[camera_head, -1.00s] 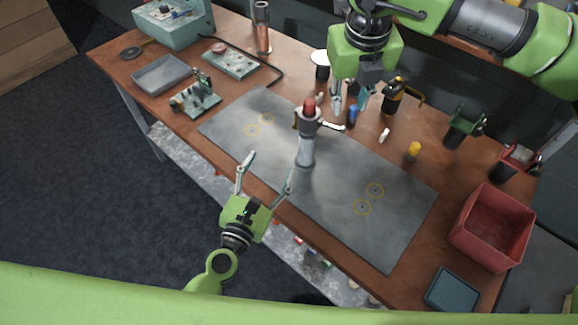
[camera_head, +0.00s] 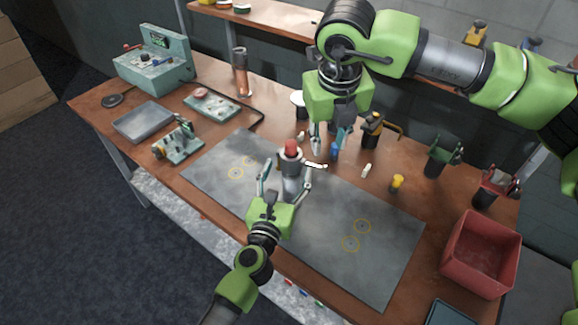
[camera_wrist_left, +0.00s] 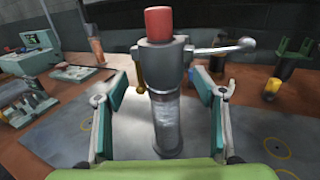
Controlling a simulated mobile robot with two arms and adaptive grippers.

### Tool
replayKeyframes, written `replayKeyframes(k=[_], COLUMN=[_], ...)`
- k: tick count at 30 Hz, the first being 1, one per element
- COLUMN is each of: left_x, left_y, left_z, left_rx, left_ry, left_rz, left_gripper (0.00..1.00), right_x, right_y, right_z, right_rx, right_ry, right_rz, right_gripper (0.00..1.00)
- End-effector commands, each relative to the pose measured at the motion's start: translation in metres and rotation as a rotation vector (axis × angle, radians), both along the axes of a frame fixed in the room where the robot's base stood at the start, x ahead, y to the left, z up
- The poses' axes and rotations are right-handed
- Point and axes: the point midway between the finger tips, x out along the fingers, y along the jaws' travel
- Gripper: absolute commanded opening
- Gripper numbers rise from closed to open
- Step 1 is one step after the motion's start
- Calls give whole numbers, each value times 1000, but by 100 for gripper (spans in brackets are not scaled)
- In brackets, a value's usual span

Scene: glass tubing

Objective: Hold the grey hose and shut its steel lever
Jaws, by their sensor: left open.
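The grey hose (camera_wrist_left: 167,122) stands upright on the grey mat, with a steel collar and a red cap (camera_head: 291,147) on top. Its steel lever (camera_head: 315,165) sticks out to the right, roughly level; the lever also shows in the left wrist view (camera_wrist_left: 222,48). My left gripper (camera_head: 284,185) is open, its fingers on either side of the hose with gaps to both; the palm hides the hose's foot in the head view. My right gripper (camera_head: 328,142) points down behind and right of the hose, beyond the lever; its fingertips are partly hard to make out.
The grey mat (camera_head: 340,265) is clear to the right of the hose. A blue bottle (camera_head: 335,151), a white piece (camera_head: 366,171) and a yellow-topped piece (camera_head: 397,183) stand near the right gripper. A red bin (camera_head: 480,255) is at the right, a grey tray (camera_head: 143,121) at the left.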

Motion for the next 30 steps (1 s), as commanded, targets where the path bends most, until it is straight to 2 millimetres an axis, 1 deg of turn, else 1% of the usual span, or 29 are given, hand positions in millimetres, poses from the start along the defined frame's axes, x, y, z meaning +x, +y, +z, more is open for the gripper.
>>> replayKeyframes(k=[1,3,6,16,22,23,24,27,29,30], left_x=[7,13,19,21,21,21,21,21,21,21], left_y=[-2,-3,-5,-5,-5,-5,-5,-5,-5,-5], left_z=[0,0,0,0,0,0,0,-1,-1,-1], left_rx=[1,0,-1,-1,0,0,0,0,0,0], left_ry=[0,0,0,1,1,1,1,1,1,1], left_rz=[0,0,0,1,0,0,0,0,1,1], left_gripper=[64,64,64,64,12,12,12,12,12,12], right_x=[0,0,0,0,0,0,0,-2,-7,-12], right_y=[0,0,0,0,0,0,0,4,13,23], right_z=[0,0,0,0,0,0,0,-1,-2,-3], right_rx=[0,0,0,0,0,0,0,17,53,94], right_ry=[0,0,0,0,0,0,0,10,29,48], right_rz=[0,0,0,0,0,0,0,9,27,45], right_gripper=[28,28,28,28,28,28,23,0,0,0])
